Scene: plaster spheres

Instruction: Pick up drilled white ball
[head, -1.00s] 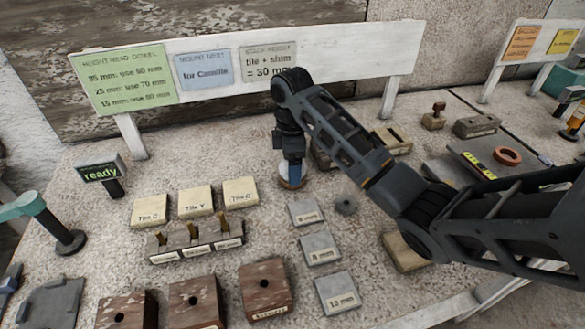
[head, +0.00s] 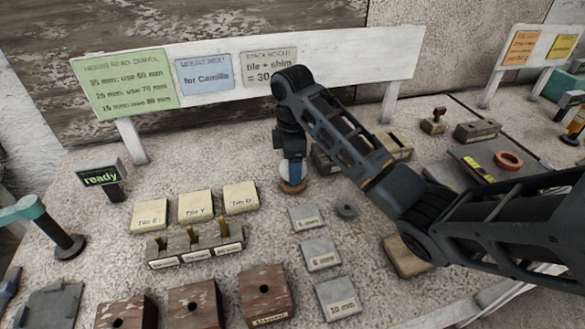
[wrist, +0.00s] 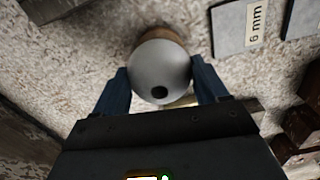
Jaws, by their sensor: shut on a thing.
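The drilled white ball (wrist: 160,62) sits between my gripper's two blue fingers in the wrist view, with its dark hole facing the camera. My gripper (wrist: 159,72) is shut on it, one finger on each side. In the head view my gripper (head: 292,172) points down at the ball (head: 284,167), which is partly hidden by a finger. A round brown wooden support (head: 291,188) shows just under the ball. I cannot tell whether the ball touches it.
Tiles (head: 196,206) lie to the left, behind a pegged rack (head: 196,245). Wooden blocks (head: 325,160) stand close behind my gripper. A sign board (head: 340,58) runs along the back.

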